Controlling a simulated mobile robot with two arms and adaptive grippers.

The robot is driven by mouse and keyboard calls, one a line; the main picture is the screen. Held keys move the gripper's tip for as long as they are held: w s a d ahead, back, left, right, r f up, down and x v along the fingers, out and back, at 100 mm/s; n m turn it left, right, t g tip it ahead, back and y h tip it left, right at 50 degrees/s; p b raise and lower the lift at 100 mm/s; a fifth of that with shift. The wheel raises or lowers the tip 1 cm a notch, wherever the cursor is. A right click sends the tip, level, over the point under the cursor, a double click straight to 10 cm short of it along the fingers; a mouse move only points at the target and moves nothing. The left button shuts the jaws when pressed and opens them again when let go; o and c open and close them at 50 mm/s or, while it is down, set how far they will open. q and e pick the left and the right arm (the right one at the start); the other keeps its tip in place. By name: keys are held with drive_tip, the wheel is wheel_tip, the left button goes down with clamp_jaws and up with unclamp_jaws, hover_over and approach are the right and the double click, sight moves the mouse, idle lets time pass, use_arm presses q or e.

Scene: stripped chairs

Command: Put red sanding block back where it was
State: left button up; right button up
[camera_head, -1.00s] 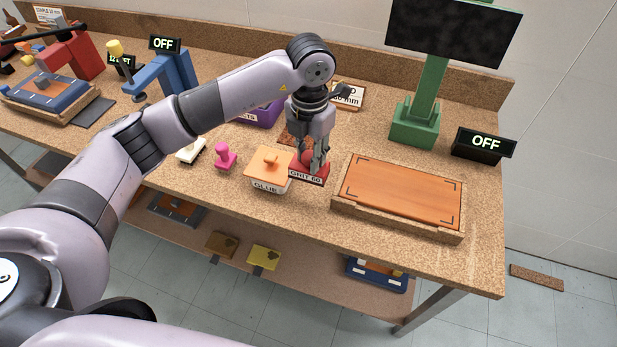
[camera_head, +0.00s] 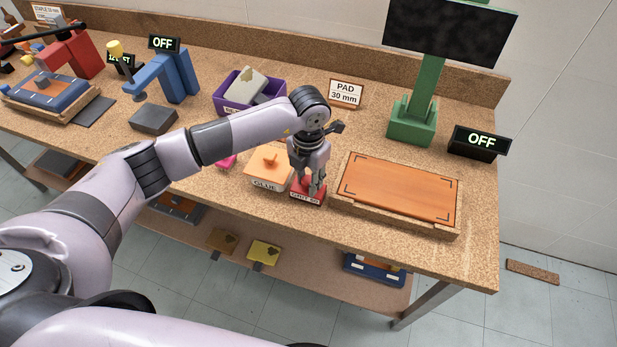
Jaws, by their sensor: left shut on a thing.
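The red sanding block (camera_head: 307,195) is on the bench near its front edge. A white label on its front side reads what looks like "GRIT 60". My left gripper (camera_head: 309,187) points down over it, with its fingers shut on the block's upper part. The fingers hide most of the block's top. I cannot tell whether the block rests on the bench or on a stand under it. My right gripper is not in view.
The orange-lidded glue box (camera_head: 269,167) stands close on the left. The wooden tray with an orange board (camera_head: 402,189) is close on the right. A purple bin (camera_head: 236,98), a "PAD 30 mm" sign (camera_head: 346,93) and a green stand (camera_head: 411,128) are behind.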

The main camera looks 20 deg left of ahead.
sight(309, 179)
use_arm(q)
drive_tip(key=o, duration=1)
drive_tip(key=shift+f, duration=0.1)
drive_tip(key=shift+r, duration=0.65)
wheel_tip(309, 179, up, 11)
drive_tip(key=shift+r+b, duration=0.1)
drive_tip(key=shift+b, duration=0.85)
